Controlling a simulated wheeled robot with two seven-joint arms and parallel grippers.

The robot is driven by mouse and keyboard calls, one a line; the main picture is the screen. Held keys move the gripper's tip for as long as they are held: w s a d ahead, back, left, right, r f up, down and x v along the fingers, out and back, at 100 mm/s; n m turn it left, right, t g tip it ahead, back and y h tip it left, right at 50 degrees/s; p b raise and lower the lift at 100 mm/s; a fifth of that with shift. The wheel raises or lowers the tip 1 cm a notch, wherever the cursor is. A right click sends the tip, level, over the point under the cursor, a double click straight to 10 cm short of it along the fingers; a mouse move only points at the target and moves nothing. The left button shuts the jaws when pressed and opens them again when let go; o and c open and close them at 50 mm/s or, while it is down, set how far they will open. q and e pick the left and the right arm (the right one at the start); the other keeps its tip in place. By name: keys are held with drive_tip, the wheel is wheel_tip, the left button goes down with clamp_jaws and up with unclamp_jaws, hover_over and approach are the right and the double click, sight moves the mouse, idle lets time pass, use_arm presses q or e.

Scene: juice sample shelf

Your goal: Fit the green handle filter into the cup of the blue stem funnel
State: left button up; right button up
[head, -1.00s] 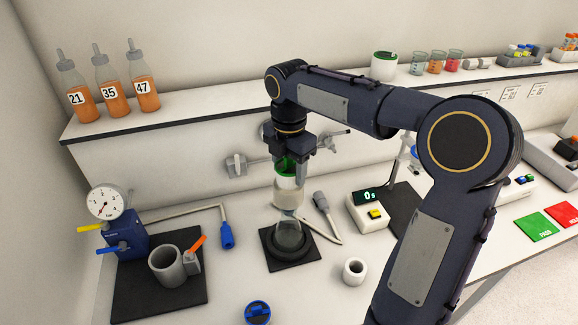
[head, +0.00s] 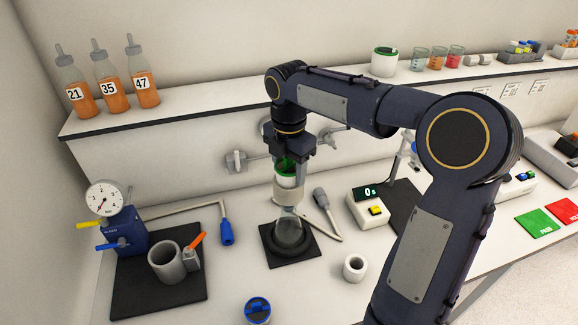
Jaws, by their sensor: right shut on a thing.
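My right gripper (head: 288,172) points down above the flask stand and is shut on the green handle filter (head: 287,167), whose green top and pale body show between the fingers. Directly below is the pale cup of the funnel (head: 287,194), above a clear glass flask (head: 290,234) on a black square base. The filter and cup look in line. I cannot tell whether the filter is inside the cup or just above it. The funnel's stem and its colour are hidden or too small to tell. My left gripper is not in view.
A blue round piece with a crossbar (head: 257,310) lies at the front. A small white ring (head: 354,267) and a display box (head: 367,210) stand right of the flask. A gauge pump (head: 125,237) and grey cup (head: 166,262) stand left. A grey-handled tool (head: 321,200) lies behind the flask.

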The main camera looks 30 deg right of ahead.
drive_tip(key=shift+f, duration=0.4)
drive_tip(key=shift+r, duration=0.2)
drive_tip(key=shift+r+p, duration=0.4)
drive_tip(key=shift+r, duration=0.45)
drive_tip(key=o, duration=1)
drive_tip(key=shift+o, duration=0.2)
drive_tip(key=shift+r, duration=0.1)
